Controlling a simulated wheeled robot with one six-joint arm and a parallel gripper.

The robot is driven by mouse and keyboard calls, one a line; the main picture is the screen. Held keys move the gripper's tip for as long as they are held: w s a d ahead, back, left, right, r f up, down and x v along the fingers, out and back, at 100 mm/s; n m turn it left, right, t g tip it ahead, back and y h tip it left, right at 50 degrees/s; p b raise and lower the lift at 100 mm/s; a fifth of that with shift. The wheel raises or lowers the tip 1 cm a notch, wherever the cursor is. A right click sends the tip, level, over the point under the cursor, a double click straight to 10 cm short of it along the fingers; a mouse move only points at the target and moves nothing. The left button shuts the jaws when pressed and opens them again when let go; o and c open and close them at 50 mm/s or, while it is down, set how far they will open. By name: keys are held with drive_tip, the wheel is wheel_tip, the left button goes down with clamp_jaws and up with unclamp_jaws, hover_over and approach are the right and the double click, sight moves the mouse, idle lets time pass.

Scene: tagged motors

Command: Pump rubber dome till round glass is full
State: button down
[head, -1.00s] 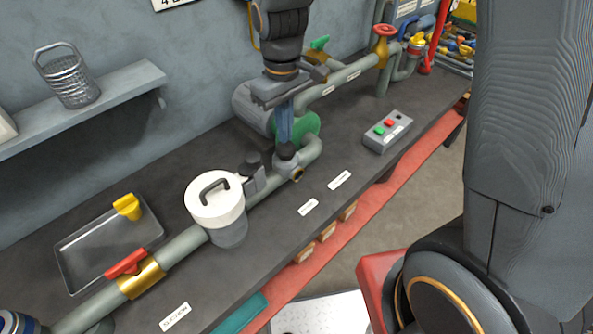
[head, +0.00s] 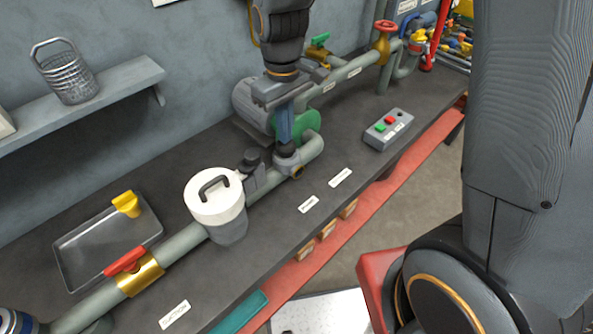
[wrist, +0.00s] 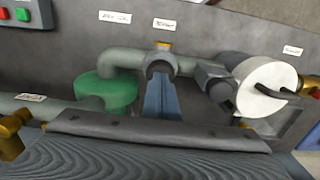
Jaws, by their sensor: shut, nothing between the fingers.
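A dark grey rubber dome (head: 287,153) stands on the grey pipe, in front of the green pump face. My gripper (head: 286,142) is shut and points straight down, with its blue-grey fingertips at the top of the dome. In the wrist view, my gripper (wrist: 160,78) covers most of the dome (wrist: 159,66). I cannot tell whether the tips press on it. The round glass (head: 297,173) is a small brass-ringed port on the pipe's front, below the dome. Only its brass edge (wrist: 163,45) shows clearly in the wrist view. Its fill level is too small to read.
A white-lidded strainer pot (head: 215,200) and a dark cap (head: 252,158) stand left of the dome. The green-faced pump (head: 306,124) is behind. A button box (head: 388,129) stands right. A metal tray (head: 75,250) lies far left.

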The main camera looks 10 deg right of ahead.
drive_tip(key=shift+f, duration=0.75)
drive_tip(key=shift+r+p, duration=0.9)
drive_tip(key=shift+r, duration=0.45)
drive_tip(key=shift+f, duration=0.25)
